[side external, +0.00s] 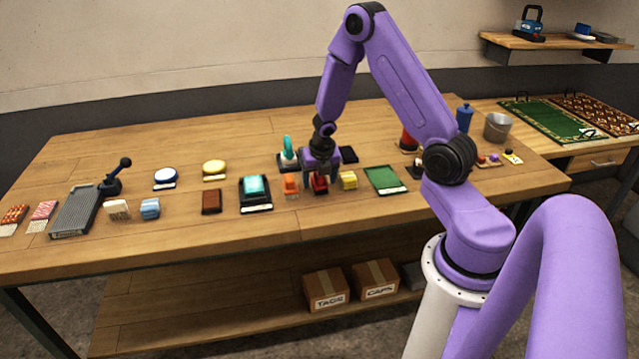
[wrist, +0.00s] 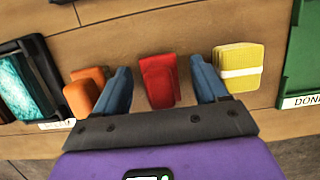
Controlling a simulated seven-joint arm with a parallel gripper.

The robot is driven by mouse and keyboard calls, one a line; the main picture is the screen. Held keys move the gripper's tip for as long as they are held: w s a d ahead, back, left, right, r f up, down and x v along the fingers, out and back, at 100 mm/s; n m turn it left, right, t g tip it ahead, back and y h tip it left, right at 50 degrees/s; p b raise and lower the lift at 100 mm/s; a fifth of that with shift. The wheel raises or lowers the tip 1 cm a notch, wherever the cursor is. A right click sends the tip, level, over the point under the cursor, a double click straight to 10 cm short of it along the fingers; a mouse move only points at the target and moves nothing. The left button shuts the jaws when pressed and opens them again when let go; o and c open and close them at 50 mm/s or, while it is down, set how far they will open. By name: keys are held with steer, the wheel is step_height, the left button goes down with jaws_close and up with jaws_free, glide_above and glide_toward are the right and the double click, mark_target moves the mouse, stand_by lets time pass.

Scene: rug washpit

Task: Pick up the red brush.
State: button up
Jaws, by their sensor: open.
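The red brush (wrist: 158,82) lies on the wooden table between the two blue fingers of my gripper (wrist: 162,84) in the wrist view. There is a gap between the brush and the finger on each side. My gripper is open and empty. In the side external view, my gripper (side external: 320,178) is low over the table, and the red brush (side external: 320,184) shows partly beneath it. Part of the brush is hidden by the gripper there.
An orange block (wrist: 84,92) sits close beside the left finger. A yellow sponge-like block with a white band (wrist: 238,68) sits close beside the right finger. A green mat (side external: 385,179) lies farther right, and a tray with a teal block (side external: 256,194) farther left.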

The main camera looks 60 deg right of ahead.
steer(key=shift+f, duration=0.2)
steer(key=c, duration=1.2)
steer(key=shift+r, duration=0.2)
steer(key=shift+r, duration=1.2)
steer(key=shift+s+a+r, duration=1)
steer(key=shift+s+r, duration=0.7)
steer(key=shift+s, duration=0.4)
steer(key=shift+s+a+r, duration=0.95)
steer(key=shift+s+r, duration=0.75)
steer(key=shift+s, duration=0.45)
steer(key=shift+s+a+r, duration=1)
steer(key=shift+s+r, duration=0.7)
steer(key=shift+s, duration=0.4)
